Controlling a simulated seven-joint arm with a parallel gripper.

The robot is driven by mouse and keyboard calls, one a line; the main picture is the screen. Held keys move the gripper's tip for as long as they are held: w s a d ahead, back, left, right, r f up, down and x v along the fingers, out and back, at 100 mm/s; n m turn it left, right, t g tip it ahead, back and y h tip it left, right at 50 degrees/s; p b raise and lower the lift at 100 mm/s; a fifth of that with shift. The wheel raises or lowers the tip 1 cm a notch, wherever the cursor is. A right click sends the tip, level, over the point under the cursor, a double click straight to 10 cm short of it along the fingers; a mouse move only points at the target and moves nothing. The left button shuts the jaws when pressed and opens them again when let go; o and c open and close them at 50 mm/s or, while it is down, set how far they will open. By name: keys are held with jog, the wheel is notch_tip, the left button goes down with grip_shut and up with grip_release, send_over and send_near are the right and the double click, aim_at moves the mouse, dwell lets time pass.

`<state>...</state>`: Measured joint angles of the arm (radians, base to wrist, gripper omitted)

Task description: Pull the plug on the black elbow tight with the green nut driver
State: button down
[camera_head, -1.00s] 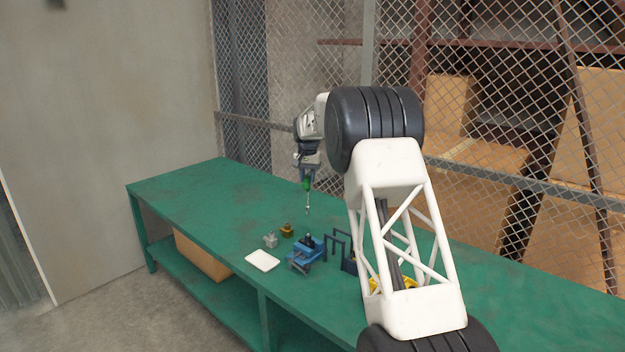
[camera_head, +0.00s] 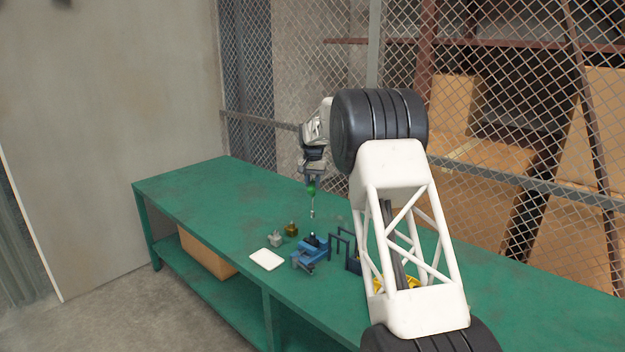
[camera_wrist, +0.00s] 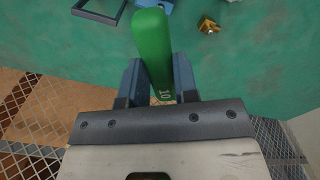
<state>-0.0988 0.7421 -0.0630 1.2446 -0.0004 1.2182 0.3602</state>
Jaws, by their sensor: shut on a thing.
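My gripper (camera_head: 312,182) is shut on the green nut driver (camera_head: 312,190) and holds it upright, with its shaft pointing down. In the wrist view the green handle (camera_wrist: 152,45) stands between my two blue fingers. The black elbow (camera_head: 312,239) sits on the blue vise (camera_head: 309,256) on the bench. The driver's tip is above the elbow, with a gap between them. The plug is too small to tell apart from the elbow. In the wrist view the handle and the picture's top edge hide most of the vise (camera_wrist: 165,4).
A brass fitting (camera_head: 291,229), a grey fitting (camera_head: 275,240) and a white tray (camera_head: 267,259) are left of the vise on the green bench (camera_head: 205,203). A dark rack (camera_head: 341,240) stands close to its right. A yellow object (camera_head: 410,282) is partly behind my arm.

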aim_at(313, 194)
jog(key=shift+f, duration=3.65)
dwell(0.4)
jog(key=shift+m, duration=2.5)
jog(key=shift+f+m, duration=0.1)
jog(key=shift+m, duration=6.7)
